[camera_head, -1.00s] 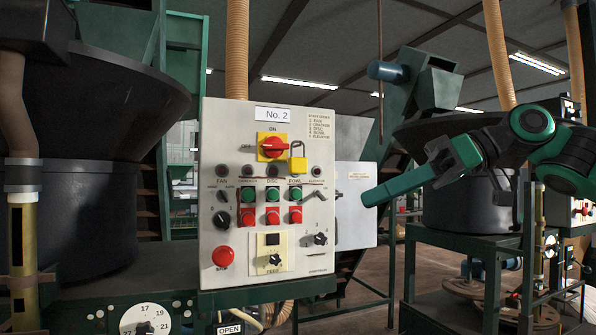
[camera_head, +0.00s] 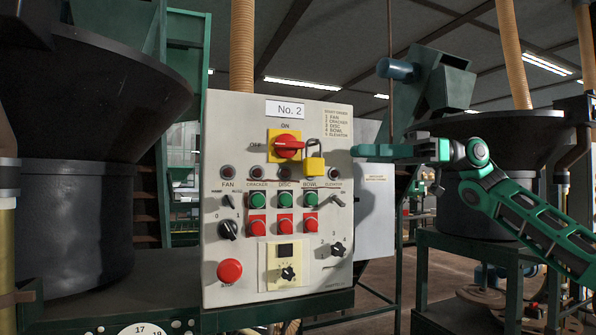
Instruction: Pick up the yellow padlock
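The yellow padlock (camera_head: 314,164) hangs at the upper right of the control panel's face, beside the red rotary switch (camera_head: 289,148) on its yellow plate. Its grey shackle arches above the yellow body. My gripper (camera_head: 356,151) reaches in from the right, its green fingers pointing left at about the padlock's height. A small gap shows between the fingertips and the padlock. The fingers overlap in this side view, so I cannot tell whether they are open or shut. No thing shows between them.
The grey panel (camera_head: 222,200) carries several buttons, knobs and a red stop button (camera_head: 230,271) below the padlock. A large black hopper (camera_head: 75,120) stands at left. A pale box (camera_head: 374,215) sits behind the panel at right. A green-framed machine (camera_head: 485,240) stands behind my arm.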

